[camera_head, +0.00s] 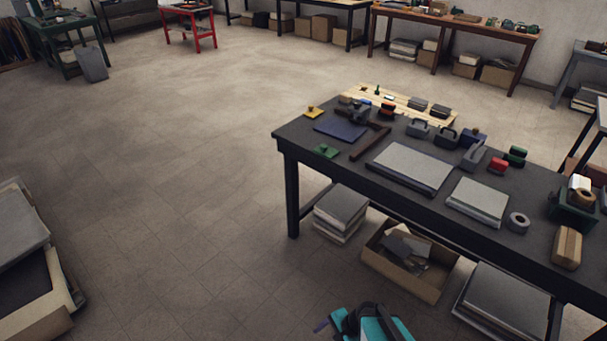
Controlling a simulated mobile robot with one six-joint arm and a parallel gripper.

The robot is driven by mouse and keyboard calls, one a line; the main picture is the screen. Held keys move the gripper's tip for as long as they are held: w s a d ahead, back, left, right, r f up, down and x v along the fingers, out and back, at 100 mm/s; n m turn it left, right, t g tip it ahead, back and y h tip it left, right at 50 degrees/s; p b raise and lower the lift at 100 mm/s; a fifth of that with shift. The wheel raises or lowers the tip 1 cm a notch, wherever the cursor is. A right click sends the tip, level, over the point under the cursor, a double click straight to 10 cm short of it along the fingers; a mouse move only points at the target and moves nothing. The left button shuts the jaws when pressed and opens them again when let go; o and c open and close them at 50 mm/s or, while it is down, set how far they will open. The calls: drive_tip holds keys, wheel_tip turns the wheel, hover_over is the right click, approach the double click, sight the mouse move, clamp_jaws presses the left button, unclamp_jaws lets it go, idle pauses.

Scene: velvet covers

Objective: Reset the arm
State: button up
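A teal and black part (375,325) shows at the bottom edge, right of centre, low in front of the dark table. It looks like part of my own arm, cut off by the frame. A small purple piece sticks out at its left. I cannot make out two fingertips, so the opening of my gripper does not show. No held object can be made out.
A dark table (335,162) with pads, stamps and tools stands at the right. Under it are a cardboard box (410,262) and stacked grey slabs. A red stand (190,25) is far back. Open floor (150,150) lies left and centre.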

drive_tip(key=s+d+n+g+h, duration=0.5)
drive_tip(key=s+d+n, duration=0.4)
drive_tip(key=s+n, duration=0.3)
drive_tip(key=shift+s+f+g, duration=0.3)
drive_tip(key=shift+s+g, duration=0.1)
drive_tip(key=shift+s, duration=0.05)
